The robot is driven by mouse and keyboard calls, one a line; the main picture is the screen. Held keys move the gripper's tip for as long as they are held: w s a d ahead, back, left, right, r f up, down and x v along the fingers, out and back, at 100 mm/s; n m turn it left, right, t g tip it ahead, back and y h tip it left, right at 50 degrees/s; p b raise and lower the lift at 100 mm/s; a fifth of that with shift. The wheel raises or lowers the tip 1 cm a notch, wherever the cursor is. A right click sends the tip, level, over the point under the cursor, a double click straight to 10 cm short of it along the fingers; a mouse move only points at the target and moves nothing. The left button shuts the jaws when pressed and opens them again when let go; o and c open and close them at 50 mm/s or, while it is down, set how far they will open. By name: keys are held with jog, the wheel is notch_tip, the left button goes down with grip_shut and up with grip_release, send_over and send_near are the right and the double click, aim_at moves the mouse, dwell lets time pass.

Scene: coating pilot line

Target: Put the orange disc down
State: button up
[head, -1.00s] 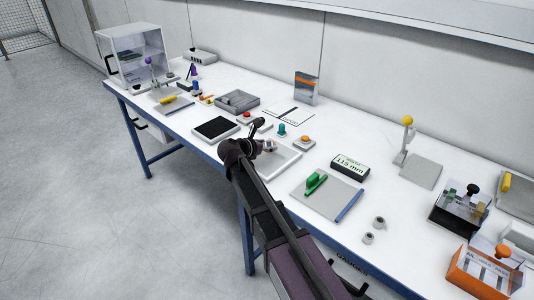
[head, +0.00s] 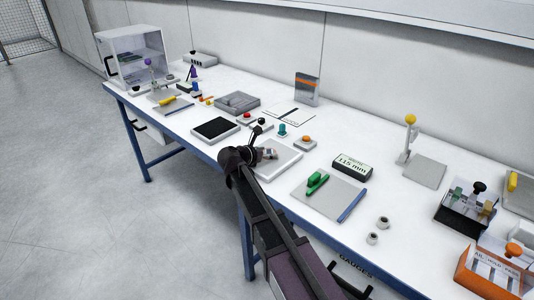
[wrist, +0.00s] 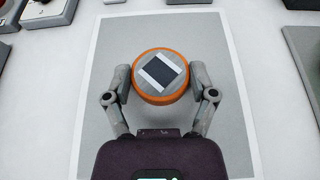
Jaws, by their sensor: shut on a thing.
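The orange disc (wrist: 160,78) has an orange rim and a grey top bearing a dark square between two white strips. My gripper (wrist: 160,80) is shut on it in the wrist view, one finger against each side. Below the disc is a grey panel with a white border (wrist: 226,150). In the head view my gripper (head: 268,154) is over this white-edged panel (head: 288,163), near the table's front edge. The disc is not clear there behind my gripper. I cannot tell whether the disc touches the panel.
A black pad (head: 215,129) lies left of the panel. A teal-topped piece (head: 282,130) and an orange-button box (head: 305,142) stand behind it. A display block (head: 352,165) and a grey mat (head: 318,205) with a green tool are to the right. Bare table separates them.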

jog(key=o, duration=1)
jog(key=shift+r, duration=0.1)
jog(key=shift+r+p, duration=0.15)
jog(key=shift+p, duration=0.15)
jog(key=p+v, duration=0.4)
jog(key=v, duration=0.8)
